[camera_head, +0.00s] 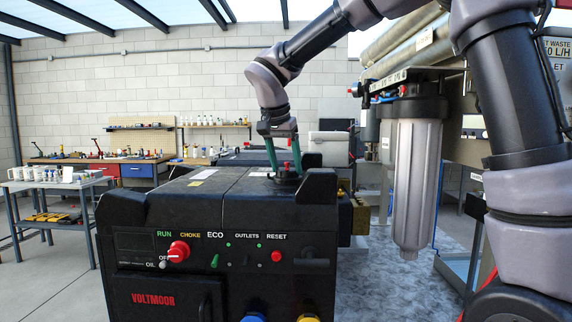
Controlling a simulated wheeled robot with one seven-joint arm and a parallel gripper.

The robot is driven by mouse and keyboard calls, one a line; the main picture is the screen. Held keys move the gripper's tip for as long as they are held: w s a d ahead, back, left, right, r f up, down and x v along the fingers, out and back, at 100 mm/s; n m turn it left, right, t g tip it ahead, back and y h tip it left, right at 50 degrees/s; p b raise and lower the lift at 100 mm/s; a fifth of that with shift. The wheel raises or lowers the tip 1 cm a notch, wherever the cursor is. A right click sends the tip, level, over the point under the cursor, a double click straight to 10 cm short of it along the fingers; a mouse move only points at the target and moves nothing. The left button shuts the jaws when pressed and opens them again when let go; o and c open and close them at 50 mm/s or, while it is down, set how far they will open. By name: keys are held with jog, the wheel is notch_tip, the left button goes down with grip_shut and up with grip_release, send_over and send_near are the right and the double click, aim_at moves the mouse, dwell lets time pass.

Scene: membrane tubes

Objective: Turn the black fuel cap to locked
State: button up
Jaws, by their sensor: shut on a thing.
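The black fuel cap (286,175) sits on top of the black generator (150,205), near the right of its upper face. A small red part shows at the cap. My gripper (284,165) points down from above with its green fingers on either side of the cap, shut on it. The cap is small in this view and partly covered by the fingers, so its turn angle and any lock marking cannot be read.
The generator's front panel has a red knob (178,251) and a red reset button (277,256). A clear filter housing (416,180) hangs at the right, beside my arm. A cart (60,187) stands at the left, and workbenches line the back wall.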

dwell(0.3)
jog(key=o, duration=1.4)
jog(key=v, duration=1)
jog(key=shift+s+r, duration=0.1)
jog(key=shift+r, duration=0.25)
